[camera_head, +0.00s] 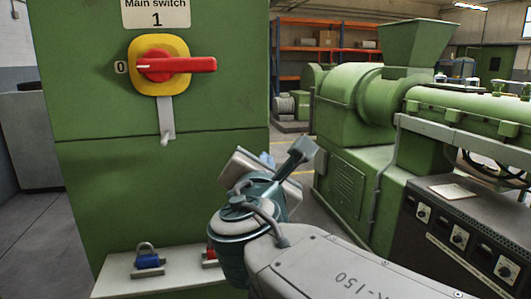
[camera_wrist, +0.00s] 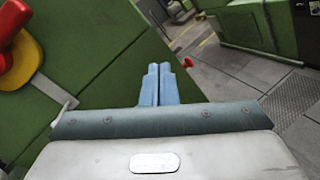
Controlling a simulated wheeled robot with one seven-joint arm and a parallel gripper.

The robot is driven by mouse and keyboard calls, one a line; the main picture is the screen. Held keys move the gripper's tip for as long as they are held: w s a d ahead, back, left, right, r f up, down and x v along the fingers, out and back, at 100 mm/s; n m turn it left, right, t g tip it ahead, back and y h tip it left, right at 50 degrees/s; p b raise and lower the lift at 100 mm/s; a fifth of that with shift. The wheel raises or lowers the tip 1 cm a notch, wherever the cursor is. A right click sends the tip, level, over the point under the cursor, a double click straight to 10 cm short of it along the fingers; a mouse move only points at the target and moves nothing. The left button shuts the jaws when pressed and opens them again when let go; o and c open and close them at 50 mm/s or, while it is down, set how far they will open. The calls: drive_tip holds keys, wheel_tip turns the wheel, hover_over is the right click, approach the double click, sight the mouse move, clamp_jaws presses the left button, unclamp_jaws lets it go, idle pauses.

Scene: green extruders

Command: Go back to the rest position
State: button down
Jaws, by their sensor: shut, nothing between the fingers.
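My gripper (camera_wrist: 158,72) is shut and empty, its two blue fingers side by side in the wrist view. In the head view only a bit of its blue fingers (camera_head: 267,159) shows behind my wrist. It is in front of the green cabinet's right edge, below and to the right of the main switch (camera_head: 178,65). The switch has a red handle lying level and pointing right on a yellow plate. The handle also shows at the wrist view's left edge (camera_wrist: 10,22). The gripper is apart from the switch.
A pale shelf (camera_head: 112,279) at the green cabinet's foot holds a blue padlock (camera_head: 148,261) and a red one (camera_head: 211,254), partly hidden by my arm. A green extruder (camera_head: 352,100) and a dark control box (camera_head: 465,235) stand right. Grey floor (camera_head: 45,225) is clear at left.

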drive_tip(key=s+d+f+m+g+h+p, duration=0.2)
drive_tip(key=s+d+f+m+g+h, duration=0.15)
drive_tip(key=d+f+m+g, duration=0.85)
drive_tip(key=s+d+f+m+g+y+p, duration=0.1)
drive_tip(key=s+d+f+m+y, duration=0.1)
drive_tip(key=s+f+m, duration=0.3)
drive_tip(key=s+d+f+m+g+y, duration=0.2)
drive_tip(key=s+f+m, duration=0.3)
drive_tip(key=f+m, duration=0.4)
drive_tip(key=d+m, duration=0.1)
drive_tip(key=m, duration=0.2)
drive_tip(key=shift+m+p, duration=0.3)
drive_tip(key=shift+p, duration=0.05)
